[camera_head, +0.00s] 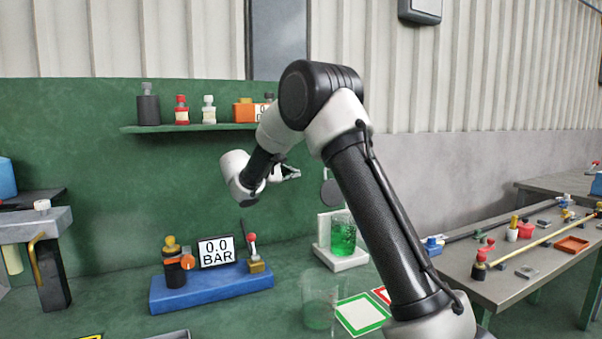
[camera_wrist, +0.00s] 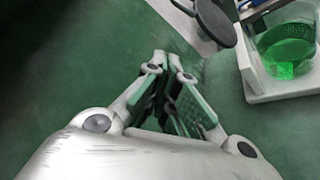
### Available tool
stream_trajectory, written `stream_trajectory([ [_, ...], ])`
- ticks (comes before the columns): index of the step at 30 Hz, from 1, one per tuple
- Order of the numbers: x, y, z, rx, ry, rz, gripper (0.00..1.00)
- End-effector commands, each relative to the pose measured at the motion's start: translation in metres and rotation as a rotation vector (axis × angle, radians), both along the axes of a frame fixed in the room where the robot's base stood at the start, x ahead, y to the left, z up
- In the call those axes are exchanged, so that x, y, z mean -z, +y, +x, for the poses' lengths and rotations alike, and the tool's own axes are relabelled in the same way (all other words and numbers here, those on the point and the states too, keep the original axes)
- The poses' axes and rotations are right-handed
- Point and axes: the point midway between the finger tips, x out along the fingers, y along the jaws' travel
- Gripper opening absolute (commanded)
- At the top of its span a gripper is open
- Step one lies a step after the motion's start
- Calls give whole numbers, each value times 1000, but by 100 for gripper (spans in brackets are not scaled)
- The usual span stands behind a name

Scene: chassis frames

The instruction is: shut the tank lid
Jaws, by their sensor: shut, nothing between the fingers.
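The tank (camera_head: 343,236) is a clear vessel holding green liquid, on a white base (camera_head: 345,262). It also shows at the right of the wrist view (camera_wrist: 286,50). A dark round disc (camera_head: 331,193), which looks like the tank lid, stands raised above the left side of the tank, and the tank's top looks uncovered. The disc also shows in the wrist view (camera_wrist: 215,22). My gripper (camera_head: 296,173) is in the air to the left of the disc and apart from it. In the wrist view my gripper (camera_wrist: 167,62) has its fingers together and holds nothing.
A clear beaker (camera_head: 320,300) and a green-edged mat (camera_head: 362,314) lie in front. A shelf (camera_head: 190,128) holds bottles. A grey table (camera_head: 520,265) stands right.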

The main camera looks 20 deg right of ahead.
Motion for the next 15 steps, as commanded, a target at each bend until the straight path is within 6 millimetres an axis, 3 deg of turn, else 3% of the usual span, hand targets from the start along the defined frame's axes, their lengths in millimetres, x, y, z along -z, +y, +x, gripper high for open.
stream_trajectory([
  [7, -2, -13, 8, 3, -34, -11, 0],
  [15, 11, -61, 35, 5, -33, -11, 0],
])
